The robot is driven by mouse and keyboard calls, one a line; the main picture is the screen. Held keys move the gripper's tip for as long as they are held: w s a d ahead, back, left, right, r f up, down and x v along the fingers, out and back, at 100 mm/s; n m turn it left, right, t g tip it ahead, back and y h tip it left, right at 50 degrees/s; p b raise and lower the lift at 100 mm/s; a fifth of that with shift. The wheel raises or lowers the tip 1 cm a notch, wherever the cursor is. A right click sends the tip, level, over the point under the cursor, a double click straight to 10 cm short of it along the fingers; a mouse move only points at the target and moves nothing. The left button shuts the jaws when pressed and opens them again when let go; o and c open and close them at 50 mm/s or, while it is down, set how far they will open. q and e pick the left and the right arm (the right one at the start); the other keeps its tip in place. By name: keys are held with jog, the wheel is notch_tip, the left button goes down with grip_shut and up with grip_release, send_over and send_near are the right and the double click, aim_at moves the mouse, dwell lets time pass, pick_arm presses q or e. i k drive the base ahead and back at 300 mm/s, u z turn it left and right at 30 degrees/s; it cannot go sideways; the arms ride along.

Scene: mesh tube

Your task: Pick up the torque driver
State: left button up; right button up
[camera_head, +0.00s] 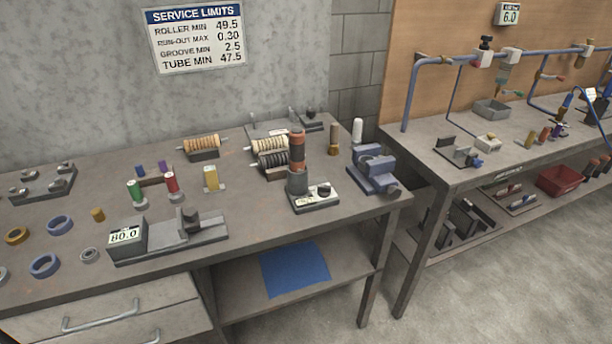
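I cannot tell for certain which item is the torque driver. Neither gripper is in view.
The near bench (235,262) holds a display block reading 80.0 (126,236), a blue-grey vise-like fixture (374,170), spools, rings and a ribbed roller (202,143). A blue mat (296,270) lies on its lower shelf. A second bench with blue pipes (480,55) stands right, across a gap.

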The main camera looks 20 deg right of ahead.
aim_at(296, 135)
jog(key=z, duration=0.55)
jog(key=i, duration=0.9)
jog(key=u, duration=0.65)
